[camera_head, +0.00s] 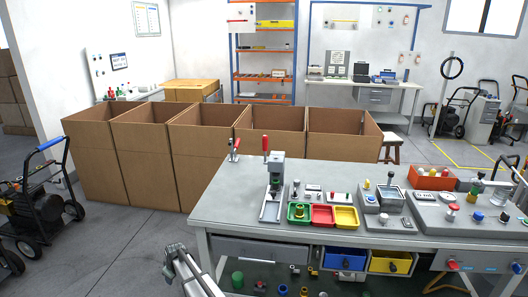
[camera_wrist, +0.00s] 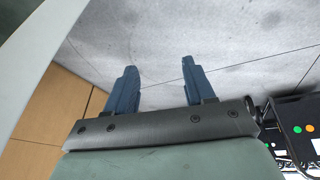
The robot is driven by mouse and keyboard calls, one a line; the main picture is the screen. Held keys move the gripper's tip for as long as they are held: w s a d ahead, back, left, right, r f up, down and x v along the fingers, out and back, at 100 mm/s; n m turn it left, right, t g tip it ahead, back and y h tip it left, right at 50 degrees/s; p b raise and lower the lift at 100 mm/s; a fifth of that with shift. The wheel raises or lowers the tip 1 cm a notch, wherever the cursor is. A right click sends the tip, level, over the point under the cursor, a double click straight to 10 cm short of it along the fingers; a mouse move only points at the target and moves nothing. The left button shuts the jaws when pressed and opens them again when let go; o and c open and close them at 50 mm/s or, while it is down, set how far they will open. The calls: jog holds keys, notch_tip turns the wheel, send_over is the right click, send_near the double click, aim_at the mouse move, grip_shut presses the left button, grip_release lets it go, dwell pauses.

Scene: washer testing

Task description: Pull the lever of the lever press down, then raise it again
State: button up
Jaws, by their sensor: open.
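The lever press (camera_head: 276,172) stands upright on the left part of the grey workbench in the head view. Its lever has a red grip (camera_head: 266,143) that points up beside the top of the press. My gripper (camera_head: 174,252) is low in front of the bench's left end, apart from the press and lever. In the wrist view my gripper (camera_wrist: 158,68) shows two blue fingers spread apart with nothing between them. The press does not show in the wrist view; grey floor lies beyond the fingers.
The workbench (camera_head: 230,193) has a smaller red-handled clamp (camera_head: 234,150) left of the press. Green, red and yellow trays (camera_head: 322,215) sit right of it. Large cardboard boxes (camera_head: 205,158) stand behind. Floor left of the bench is clear up to a black wheeled machine (camera_head: 40,205).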

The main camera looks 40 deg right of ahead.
jog(key=w+d+r+t, duration=0.1)
jog(key=w+d+r, duration=0.2)
jog(key=w+r, duration=0.55)
jog(key=w+d+r+t, duration=0.1)
jog(key=w+d+r, duration=0.3)
jog(key=w+r, duration=0.4)
jog(key=w+d+r, duration=0.2)
jog(key=d+r, duration=1.1)
jog(key=r, duration=0.3)
jog(key=m+g, duration=0.2)
jog(key=m, duration=0.1)
send_near(264, 143)
jog(key=x, duration=0.7)
jog(key=w+d+x, duration=0.1)
jog(key=x, duration=0.3)
grip_shut()
